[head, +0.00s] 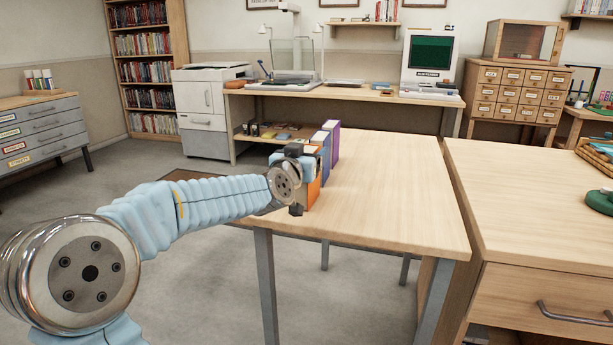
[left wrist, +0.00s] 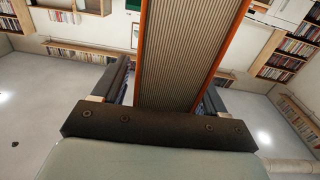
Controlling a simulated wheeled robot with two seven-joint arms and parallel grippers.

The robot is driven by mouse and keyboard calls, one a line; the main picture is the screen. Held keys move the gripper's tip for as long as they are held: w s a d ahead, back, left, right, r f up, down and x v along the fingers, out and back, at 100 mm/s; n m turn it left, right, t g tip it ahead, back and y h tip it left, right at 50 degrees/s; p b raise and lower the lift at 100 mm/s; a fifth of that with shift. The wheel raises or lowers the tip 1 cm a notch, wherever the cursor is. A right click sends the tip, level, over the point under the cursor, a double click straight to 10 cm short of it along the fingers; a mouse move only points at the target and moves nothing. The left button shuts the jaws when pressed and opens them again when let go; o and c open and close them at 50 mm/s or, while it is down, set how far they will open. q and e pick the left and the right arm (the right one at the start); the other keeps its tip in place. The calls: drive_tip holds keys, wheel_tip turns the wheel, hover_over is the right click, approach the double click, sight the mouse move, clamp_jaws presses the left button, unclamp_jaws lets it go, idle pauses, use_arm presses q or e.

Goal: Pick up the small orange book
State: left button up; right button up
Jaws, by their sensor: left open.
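The orange book (head: 314,192) stands upright at the left end of the near table, partly hidden behind my left gripper (head: 304,174). In the left wrist view the book (left wrist: 185,55) shows its tan page edges between orange covers. It rises between the two fingers of my left gripper (left wrist: 165,95). The gripper is open, with a gap showing on each side of the book. My right gripper is in neither view.
A blue book (head: 325,155) and a purple book (head: 335,143) stand upright just behind the orange one. The near table (head: 390,190) is bare to their right. A wooden desk (head: 530,220) stands close at the right, with a green round object (head: 600,201) on it.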

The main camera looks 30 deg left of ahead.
use_arm(q)
clamp_jaws()
idle(0.3)
drive_tip(key=shift+r, duration=0.1)
